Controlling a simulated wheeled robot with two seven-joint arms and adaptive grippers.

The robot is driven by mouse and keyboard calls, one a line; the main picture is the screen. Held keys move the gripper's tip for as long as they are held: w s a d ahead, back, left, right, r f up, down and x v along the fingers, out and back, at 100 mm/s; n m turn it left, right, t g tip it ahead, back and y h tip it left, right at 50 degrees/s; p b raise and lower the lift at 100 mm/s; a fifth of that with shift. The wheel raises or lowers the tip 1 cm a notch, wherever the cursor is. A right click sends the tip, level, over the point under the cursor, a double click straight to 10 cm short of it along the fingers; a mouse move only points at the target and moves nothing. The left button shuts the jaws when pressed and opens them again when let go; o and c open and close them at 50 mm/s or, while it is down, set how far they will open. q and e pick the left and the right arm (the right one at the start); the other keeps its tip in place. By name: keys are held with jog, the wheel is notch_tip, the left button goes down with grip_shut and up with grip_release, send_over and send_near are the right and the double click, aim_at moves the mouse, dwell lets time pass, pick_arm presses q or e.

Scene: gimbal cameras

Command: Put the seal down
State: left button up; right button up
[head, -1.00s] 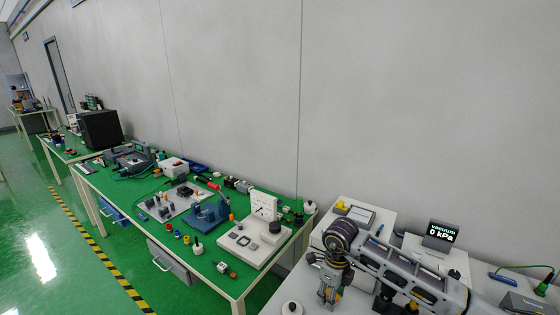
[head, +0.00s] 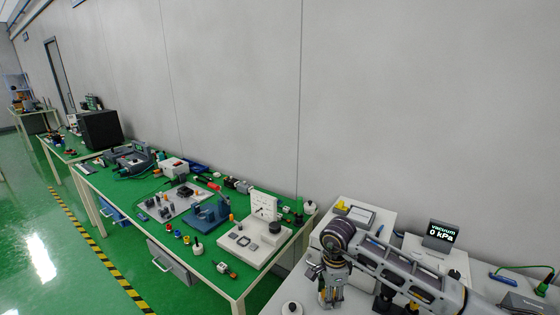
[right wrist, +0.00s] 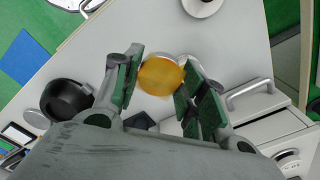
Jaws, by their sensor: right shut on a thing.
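The seal shows as an orange-yellow disc (right wrist: 160,76) between the fingers in the right wrist view. My right gripper (right wrist: 162,68) is shut on it, with one dark green pad on each side. Below the disc, the fingers and gripper body hide part of the view. In the head view my right gripper (head: 332,300) points down over the pale workbench at the bottom; the seal is too small and covered there to make out clearly. I cannot tell whether the seal touches the bench. My left gripper is not in view.
A white box (head: 366,214) and a display reading "vacuum 0 kPa" (head: 441,235) stand behind. A black round part (right wrist: 68,99) and a grey handle (right wrist: 250,92) flank the gripper. A green-topped table (head: 225,277) is further left.

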jog(key=n, duration=0.5)
jog(key=shift+a+r, duration=0.2)
jog(key=n, duration=0.4)
jog(key=shift+r+n, duration=0.2)
jog(key=shift+n, duration=0.2)
jog(key=n, duration=0.4)
jog(key=shift+d+r+n, duration=0.1)
jog(key=shift+d+n, duration=0.1)
jog(key=shift+n, duration=0.1)
jog(key=shift+s+d+n, duration=0.1)
jog(key=shift+d+n, duration=0.05)
jog(key=shift+n, duration=0.55)
jog(key=shift+s+d+n, duration=0.1)
jog(key=shift+d+n, duration=0.25)
jog(key=shift+n, duration=0.35)
jog(key=s+d+f, duration=0.3)
jog(key=d+f, duration=0.1)
jog(key=d, duration=0.2)
jog(key=shift+s+d+m, duration=0.2)
jog(key=shift+d+m, duration=0.05)
jog(key=shift+m, duration=0.05)
jog(key=shift+f, duration=0.1)
